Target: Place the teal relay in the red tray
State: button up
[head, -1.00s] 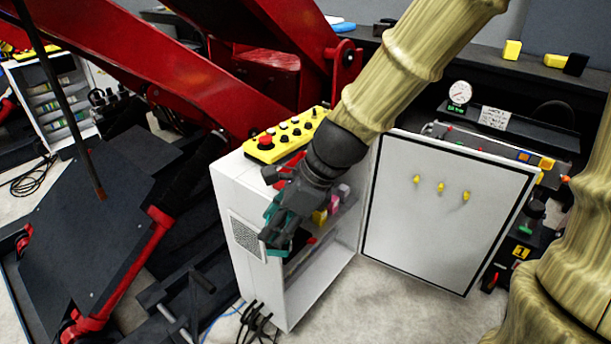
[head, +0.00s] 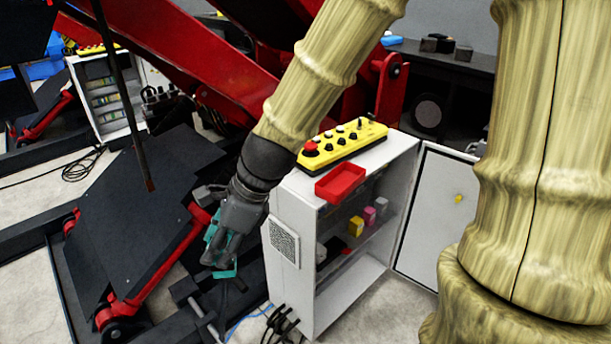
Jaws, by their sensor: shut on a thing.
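My gripper (head: 222,255) is shut on the teal relay (head: 225,272), which shows at and below the fingertips. The gripper points down in the air, just left of the white cabinet's vented side. The fingers hide part of the relay. The red tray (head: 341,183) lies on top of the white cabinet (head: 294,194), in front of the yellow control box. It is up and to the right of my gripper, and its visible inside looks empty.
The yellow control box (head: 345,142) with knobs stands behind the tray. Yellow, pink and grey blocks sit on the open cabinet's shelf. The cabinet door (head: 430,215) stands open at right. A dark tilted plate (head: 140,215) and red machine arms lie at left.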

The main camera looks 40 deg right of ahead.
aim_at(341, 186)
jog(key=u, duration=0.1)
jog(key=i, duration=1.2)
jog(key=z, duration=1.9)
